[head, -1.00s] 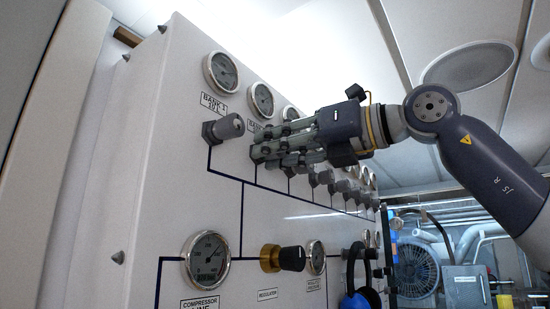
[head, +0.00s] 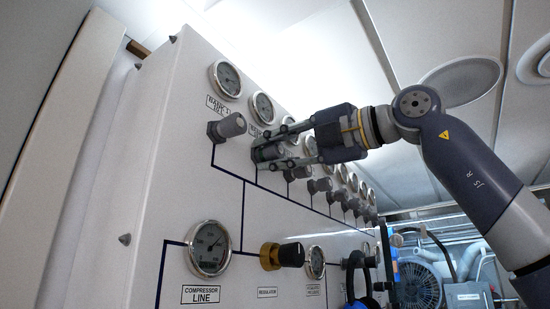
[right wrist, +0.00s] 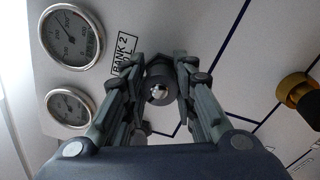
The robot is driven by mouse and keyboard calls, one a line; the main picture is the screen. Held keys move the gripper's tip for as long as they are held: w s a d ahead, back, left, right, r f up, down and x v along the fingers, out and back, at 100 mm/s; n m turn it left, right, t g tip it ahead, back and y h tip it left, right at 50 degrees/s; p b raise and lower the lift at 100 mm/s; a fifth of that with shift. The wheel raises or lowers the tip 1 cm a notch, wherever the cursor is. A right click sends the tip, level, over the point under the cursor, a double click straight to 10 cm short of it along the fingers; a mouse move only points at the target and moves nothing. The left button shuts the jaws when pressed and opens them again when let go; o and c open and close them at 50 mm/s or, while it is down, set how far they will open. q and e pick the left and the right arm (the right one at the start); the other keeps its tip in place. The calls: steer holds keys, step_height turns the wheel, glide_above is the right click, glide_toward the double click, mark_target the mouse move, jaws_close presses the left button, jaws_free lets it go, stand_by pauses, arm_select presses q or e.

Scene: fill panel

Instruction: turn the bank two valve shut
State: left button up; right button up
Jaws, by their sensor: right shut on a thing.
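The bank two valve (right wrist: 160,86) is a dark grey knob with a bright round centre, beside the "BANK 2" label (right wrist: 122,52) in the right wrist view. My right gripper (right wrist: 160,80) has one finger on each side of this knob and is shut on it. In the head view my right gripper (head: 268,148) reaches in from the right to the knob, which its fingers largely hide. The bank 1 valve (head: 229,126), a grey knob, is to its left, clear of the fingers. My left gripper is not in view.
Pressure gauges (head: 226,79) run in a row above the valves, and more valve knobs (head: 319,186) continue right. Below are the compressor line gauge (head: 208,248) and a brass regulator with a black knob (head: 290,255).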

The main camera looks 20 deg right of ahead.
steer(key=m+b, duration=0.1)
steer(key=m, duration=0.3)
steer(key=shift+d, duration=0.1)
steer(key=m+b, duration=0.1)
steer(key=m, duration=0.2)
steer(key=shift+m+h+b, duration=0.3)
steer(key=shift+m, duration=0.1)
steer(key=m+b, duration=0.1)
steer(key=m, duration=0.3)
steer(key=shift+t, duration=0.3)
steer(key=shift+f+m, duration=0.1)
steer(key=shift+m, duration=1)
steer(key=shift+f, duration=0.1)
steer(key=o, duration=1.1)
steer(key=shift+d, duration=0.1)
steer(key=shift+s, duration=0.1)
steer(key=v, duration=1.2)
